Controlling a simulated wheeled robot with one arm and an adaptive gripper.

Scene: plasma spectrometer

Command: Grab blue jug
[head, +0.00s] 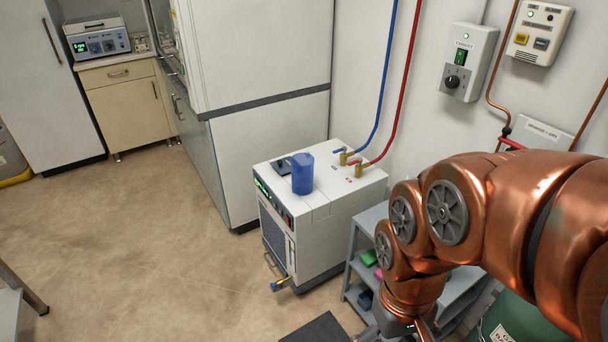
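The blue jug (302,174) stands upright on top of a white chiller-like unit (335,196), near the middle of the head view. A small dark item (281,165) lies beside it on the left. My copper-coloured arm comes in from the right and bends down to the lower edge of the picture. My gripper is not visible; only the grey wrist end of the arm shows at the bottom edge, right of and below the jug. Nothing shows touching the jug.
Blue (383,80) and red (405,80) hoses rise from valves behind the jug. A grey shelf (365,240) stands right of the unit, close to my arm. A tall white cabinet (265,130) is behind left. The floor (150,235) at left is clear.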

